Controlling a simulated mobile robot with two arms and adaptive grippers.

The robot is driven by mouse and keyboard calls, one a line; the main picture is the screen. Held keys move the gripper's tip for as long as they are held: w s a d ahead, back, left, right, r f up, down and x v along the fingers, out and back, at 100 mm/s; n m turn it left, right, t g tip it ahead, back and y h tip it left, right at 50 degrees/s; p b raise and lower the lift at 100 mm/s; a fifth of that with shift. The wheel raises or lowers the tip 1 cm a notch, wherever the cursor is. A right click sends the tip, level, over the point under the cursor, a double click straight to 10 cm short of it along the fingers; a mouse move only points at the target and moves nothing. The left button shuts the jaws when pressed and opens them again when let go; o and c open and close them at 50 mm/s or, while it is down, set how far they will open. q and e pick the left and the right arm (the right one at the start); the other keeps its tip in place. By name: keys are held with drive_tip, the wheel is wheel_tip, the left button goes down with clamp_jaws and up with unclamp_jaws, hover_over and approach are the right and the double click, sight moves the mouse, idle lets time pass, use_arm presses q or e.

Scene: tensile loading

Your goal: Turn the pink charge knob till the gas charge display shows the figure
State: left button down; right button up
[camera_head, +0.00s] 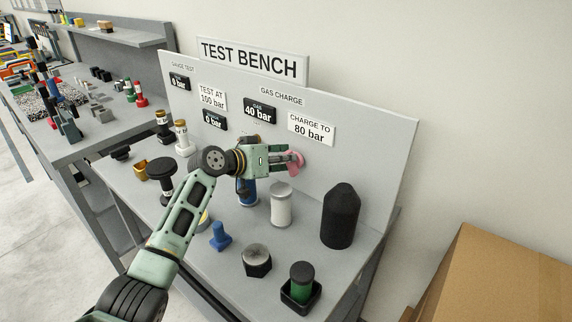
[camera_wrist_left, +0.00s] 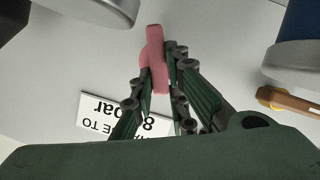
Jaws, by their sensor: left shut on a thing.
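The pink charge knob (camera_head: 296,162) is on the upright panel of the test bench, below the "CHARGE TO 80 bar" label (camera_head: 311,129). My left gripper (camera_head: 287,160) reaches it from the left and is shut on it. In the left wrist view the pink knob (camera_wrist_left: 156,60) stands between the two fingers (camera_wrist_left: 160,90), and its far end sticks out past the fingertips. The gas charge display (camera_head: 260,112) reads "40 bar". My right gripper is not in view.
On the bench top stand a white cylinder (camera_head: 281,204), a black round-topped cylinder (camera_head: 340,216), a blue part (camera_head: 220,237), a dark hex piece (camera_head: 257,261) and a green cylinder in a black tray (camera_head: 301,285). A cardboard box (camera_head: 500,280) is at the right.

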use_arm(q)
drive_tip(key=shift+w+a+f+n+h+b, duration=0.15)
drive_tip(key=shift+f+n+h+b, duration=0.25)
drive_tip(key=shift+n+b, duration=0.45)
drive_tip(key=shift+r+g, duration=0.15)
drive_tip(key=shift+g, duration=0.15)
drive_tip(key=c, duration=1.7)
unclamp_jaws()
drive_tip(key=shift+a+r, duration=0.1)
drive_tip(key=v, duration=1.1)
drive_tip(key=shift+s+a, duration=0.3)
drive_tip(key=shift+a, duration=0.05)
